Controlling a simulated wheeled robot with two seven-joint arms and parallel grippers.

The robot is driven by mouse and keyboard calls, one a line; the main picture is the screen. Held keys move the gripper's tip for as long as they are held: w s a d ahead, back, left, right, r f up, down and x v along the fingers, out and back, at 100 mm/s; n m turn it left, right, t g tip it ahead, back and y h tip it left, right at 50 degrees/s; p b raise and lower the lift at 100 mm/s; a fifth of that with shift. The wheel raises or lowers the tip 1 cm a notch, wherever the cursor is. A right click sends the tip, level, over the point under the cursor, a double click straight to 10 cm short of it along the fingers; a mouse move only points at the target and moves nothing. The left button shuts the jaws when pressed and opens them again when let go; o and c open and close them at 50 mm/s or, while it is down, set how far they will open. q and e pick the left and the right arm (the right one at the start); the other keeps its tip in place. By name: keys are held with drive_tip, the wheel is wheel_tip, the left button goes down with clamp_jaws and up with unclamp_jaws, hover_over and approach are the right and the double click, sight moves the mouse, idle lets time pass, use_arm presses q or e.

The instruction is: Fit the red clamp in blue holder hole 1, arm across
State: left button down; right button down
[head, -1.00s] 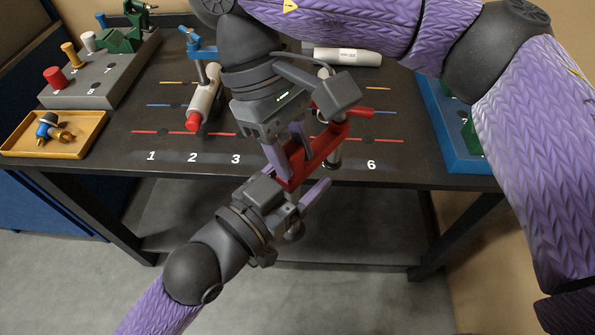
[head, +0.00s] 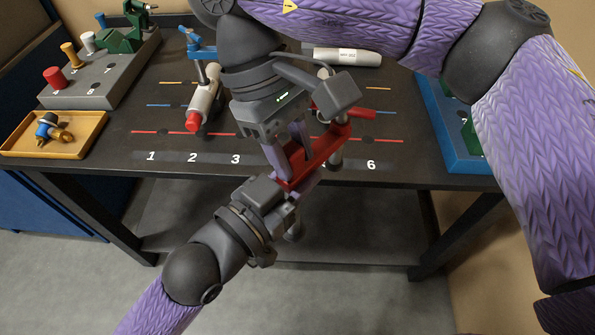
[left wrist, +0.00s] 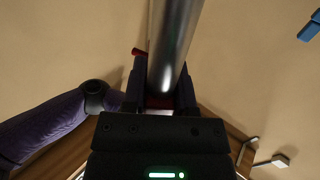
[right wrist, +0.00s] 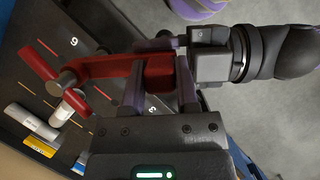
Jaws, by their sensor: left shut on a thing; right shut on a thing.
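The red clamp (head: 325,148) is held in the air over the table's front edge, with a red arm and handle and a metal post. My right gripper (head: 293,166) is shut on its red body from above; the right wrist view shows the clamp (right wrist: 105,66) between the fingers. My left gripper (head: 302,188) is shut on the clamp from the lower left. In the left wrist view a metal cylinder (left wrist: 172,45) rises in front of its fingers. The blue holder (head: 436,115) stands at the table's right, partly behind my right arm; hole 1 cannot be made out.
A grey holder (head: 88,95) with coloured pegs and a green clamp stands at the left. A tan tray (head: 88,143) holds a small blue-and-gold part. A blue clamp (head: 200,50) and a white, red-tipped cylinder (head: 205,98) are on the table (head: 170,140). A white cylinder (head: 345,57) lies behind.

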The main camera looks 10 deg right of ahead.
drive_tip(key=shift+w, duration=0.1)
idle(0.5)
drive_tip(key=shift+c, duration=1.4)
unclamp_jaws()
drive_tip(key=shift+r, duration=0.15)
